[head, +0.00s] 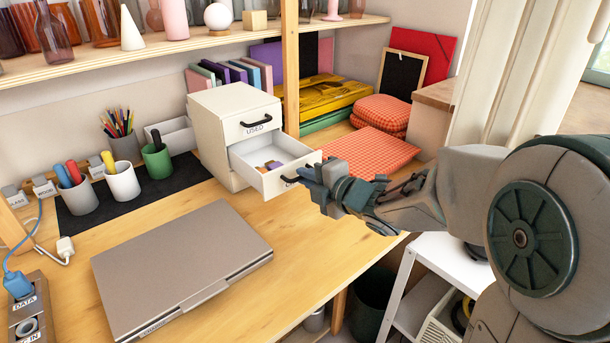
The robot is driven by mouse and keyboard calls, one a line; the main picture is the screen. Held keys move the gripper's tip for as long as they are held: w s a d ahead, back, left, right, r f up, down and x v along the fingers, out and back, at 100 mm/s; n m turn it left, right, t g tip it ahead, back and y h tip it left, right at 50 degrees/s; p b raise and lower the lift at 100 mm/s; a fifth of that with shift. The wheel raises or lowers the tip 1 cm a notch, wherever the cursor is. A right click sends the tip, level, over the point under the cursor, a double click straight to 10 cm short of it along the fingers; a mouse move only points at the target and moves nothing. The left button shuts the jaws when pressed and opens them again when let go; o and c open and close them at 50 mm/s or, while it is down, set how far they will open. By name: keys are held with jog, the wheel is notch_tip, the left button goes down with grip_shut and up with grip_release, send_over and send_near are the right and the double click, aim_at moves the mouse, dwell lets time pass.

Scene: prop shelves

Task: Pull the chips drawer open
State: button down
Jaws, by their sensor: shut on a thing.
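My gripper (300,180) is at that front, shut on the lower drawer's black handle (288,179), of which only a part shows.
A closed grey laptop (180,265) lies in front of the cabinet. Cups with pens and markers (122,180) stand on a black mat at left. Orange checked fabric (370,152) lies right of the open drawer. A shelf with vases (180,45) runs above. A wooden post (290,70) rises behind the cabinet.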

jog(key=shift+s+f, duration=0.1)
jog(key=shift+f, duration=0.05)
jog(key=c, duration=1.5)
grip_release()
jog(key=shift+s+d, duration=0.1)
jog(key=shift+d, duration=0.1)
jog(key=shift+c, duration=0.2)
jog(key=p+v, duration=0.2)
jog(key=v, duration=1.1)
jog(key=shift+s+d+r, duration=0.2)
jog(key=shift+s+r, duration=0.05)
